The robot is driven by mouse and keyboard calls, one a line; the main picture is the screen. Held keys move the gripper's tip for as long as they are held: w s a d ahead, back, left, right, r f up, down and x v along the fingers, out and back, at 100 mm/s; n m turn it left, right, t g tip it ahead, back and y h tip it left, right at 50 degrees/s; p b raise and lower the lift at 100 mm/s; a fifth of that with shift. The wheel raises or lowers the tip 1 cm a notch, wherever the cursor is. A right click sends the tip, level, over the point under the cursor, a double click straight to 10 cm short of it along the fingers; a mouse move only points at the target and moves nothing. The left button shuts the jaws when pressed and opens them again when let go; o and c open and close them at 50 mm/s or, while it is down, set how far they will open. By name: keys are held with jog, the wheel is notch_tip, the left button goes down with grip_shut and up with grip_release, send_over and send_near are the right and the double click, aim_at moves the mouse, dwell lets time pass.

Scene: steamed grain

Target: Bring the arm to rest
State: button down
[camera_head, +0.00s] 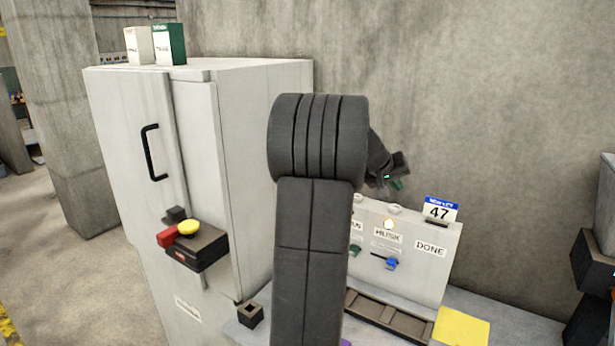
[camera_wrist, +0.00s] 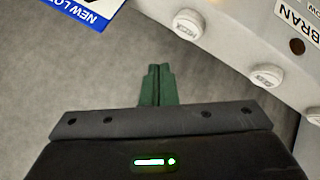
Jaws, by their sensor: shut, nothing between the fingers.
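My gripper (camera_head: 396,184) is at the end of my dark arm, in the air above and behind the top of the white labelled panel. In the wrist view its green fingers (camera_wrist: 158,86) are together, with nothing between them. My raised arm fills the middle of the head view and hides part of the panel and bench.
A concrete wall is behind.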

aim_at(393, 208)
notch_tip(393, 208, down, 5)
jog(key=shift+r+b, duration=0.2)
jog(key=shift+b, duration=1)
